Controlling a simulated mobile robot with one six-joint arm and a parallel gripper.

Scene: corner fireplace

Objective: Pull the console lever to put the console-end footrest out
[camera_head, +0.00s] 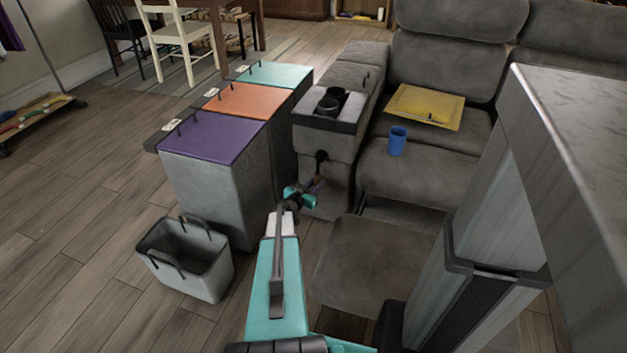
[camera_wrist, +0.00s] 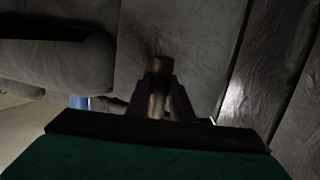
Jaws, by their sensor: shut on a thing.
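The grey console (camera_head: 326,143) stands at the left end of the sofa, with two dark cup holders on its top. Its lever (camera_wrist: 161,76) shows in the wrist view as a brownish rod between my fingers. My gripper (camera_head: 318,184) is at the console's front in the head view and is shut on the lever. The fingers partly hide the lever, so its exact angle is hard to tell. The footrest (camera_head: 368,262), a grey padded panel, is out in front of the seat beside the console, with a gap between it and the seat.
Bins with purple (camera_head: 213,137), orange (camera_head: 248,100) and teal (camera_head: 275,75) lids stand left of the console. A grey basket (camera_head: 187,262) is on the floor in front. A grey block fills the right.

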